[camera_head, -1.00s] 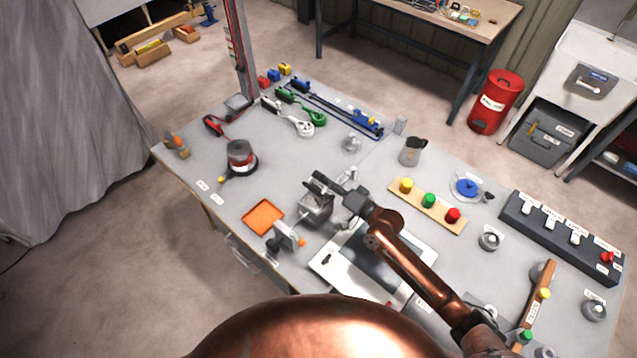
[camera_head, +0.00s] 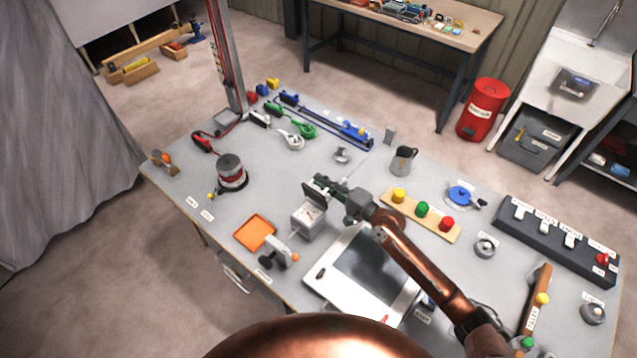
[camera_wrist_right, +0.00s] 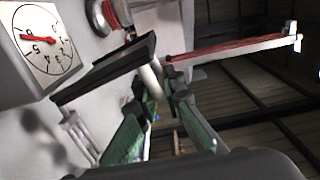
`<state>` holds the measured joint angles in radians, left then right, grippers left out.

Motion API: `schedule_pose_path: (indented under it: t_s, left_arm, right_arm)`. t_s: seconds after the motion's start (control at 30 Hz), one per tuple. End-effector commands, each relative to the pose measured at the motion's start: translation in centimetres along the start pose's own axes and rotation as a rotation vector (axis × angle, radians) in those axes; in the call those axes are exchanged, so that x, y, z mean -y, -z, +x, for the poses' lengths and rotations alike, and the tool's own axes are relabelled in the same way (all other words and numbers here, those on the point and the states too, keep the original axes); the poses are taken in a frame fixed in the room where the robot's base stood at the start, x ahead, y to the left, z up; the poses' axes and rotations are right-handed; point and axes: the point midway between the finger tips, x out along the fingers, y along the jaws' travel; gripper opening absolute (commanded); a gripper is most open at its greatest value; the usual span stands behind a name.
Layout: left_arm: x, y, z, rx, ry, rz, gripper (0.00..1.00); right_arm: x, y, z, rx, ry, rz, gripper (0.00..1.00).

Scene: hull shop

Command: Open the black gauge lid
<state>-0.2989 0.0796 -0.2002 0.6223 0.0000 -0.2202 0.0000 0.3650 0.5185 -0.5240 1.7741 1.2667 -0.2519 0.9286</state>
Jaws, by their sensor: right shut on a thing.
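The gauge is a grey box (camera_head: 306,222) on the workbench, left of centre in the head view. Its black lid (camera_head: 315,193) stands raised at the back of the box, and the pale dial face shows. In the right wrist view the white dial (camera_wrist_right: 46,42) with its red needle is uncovered, and the black lid (camera_wrist_right: 105,72) is tilted up beside it. My right gripper (camera_head: 328,187) is at the lid's far side. In the wrist view its green fingers (camera_wrist_right: 158,103) are closed around a pale bar at the lid's edge. My left gripper is not in view.
An orange tray (camera_head: 254,232) and a small clamp-like device (camera_head: 279,260) lie close to the box. A white-framed panel (camera_head: 362,275) lies to its right. A board with coloured knobs (camera_head: 422,210) is beyond my right arm.

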Motion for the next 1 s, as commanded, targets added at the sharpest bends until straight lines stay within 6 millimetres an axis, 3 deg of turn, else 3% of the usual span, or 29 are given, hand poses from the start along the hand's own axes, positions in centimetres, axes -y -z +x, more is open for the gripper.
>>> schedule_pose_path:
  t_s: [0.3,0.33,0.57,0.87,1.0]
  left_arm:
    - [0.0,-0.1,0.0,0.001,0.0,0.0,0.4]
    - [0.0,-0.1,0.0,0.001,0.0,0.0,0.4]
    - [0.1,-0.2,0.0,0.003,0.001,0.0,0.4]
    - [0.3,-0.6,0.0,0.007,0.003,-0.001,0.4]
    - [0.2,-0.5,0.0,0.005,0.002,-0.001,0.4]
  right_arm:
    - [0.5,-0.1,0.2,0.002,0.008,0.002,0.0]
    - [0.5,-0.1,0.2,0.002,0.008,0.002,0.1]
    - [0.3,0.0,0.1,0.0,0.005,0.0,0.25]
    - [0.1,0.1,-0.2,-0.002,0.002,0.0,0.25]
    - [0.1,0.2,-1.8,-0.004,0.001,-0.002,0.25]
